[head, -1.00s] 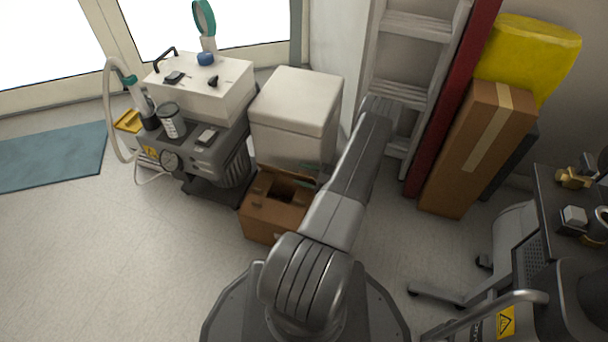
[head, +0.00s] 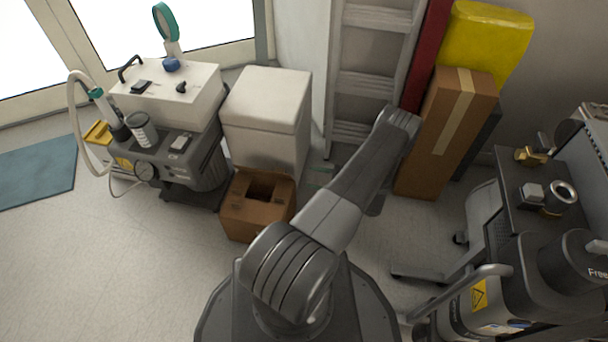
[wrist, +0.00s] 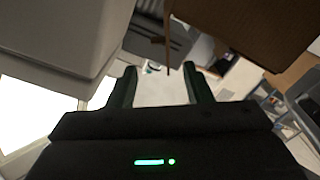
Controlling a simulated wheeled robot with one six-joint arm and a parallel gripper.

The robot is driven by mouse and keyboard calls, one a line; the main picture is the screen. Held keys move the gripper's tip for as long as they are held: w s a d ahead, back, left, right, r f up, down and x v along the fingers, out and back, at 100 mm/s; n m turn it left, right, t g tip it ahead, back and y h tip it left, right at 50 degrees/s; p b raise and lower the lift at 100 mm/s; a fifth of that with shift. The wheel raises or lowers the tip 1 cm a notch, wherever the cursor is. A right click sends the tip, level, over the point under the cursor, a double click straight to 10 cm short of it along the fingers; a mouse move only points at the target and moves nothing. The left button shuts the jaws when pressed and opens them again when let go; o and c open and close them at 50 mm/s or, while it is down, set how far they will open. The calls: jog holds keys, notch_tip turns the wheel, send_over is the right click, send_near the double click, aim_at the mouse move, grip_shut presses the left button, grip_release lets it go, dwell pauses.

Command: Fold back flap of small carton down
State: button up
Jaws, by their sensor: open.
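The small carton (head: 245,220) is a brown cardboard box on the floor in front of a white bin-like box. Its top shows a dark opening in the middle with cardboard around it; I cannot tell exactly how the back flap lies. In the head view my gripper is hidden by my arm, to the right of the carton. In the wrist view my gripper (wrist: 160,82) is open, with nothing between its fingers. A brown cardboard surface (wrist: 255,28) fills the upper right there, beyond the right finger, with a thin edge hanging near the gap.
The white box (head: 268,112) stands directly behind the carton and also fills the wrist view's upper left (wrist: 60,35). A compressor unit (head: 185,160) stands left. A ladder (head: 372,82) and a tall carton (head: 440,140) lean at the right. The floor at front left is clear.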

jog(key=shift+s+d, duration=0.15)
jog(key=shift+d, duration=0.25)
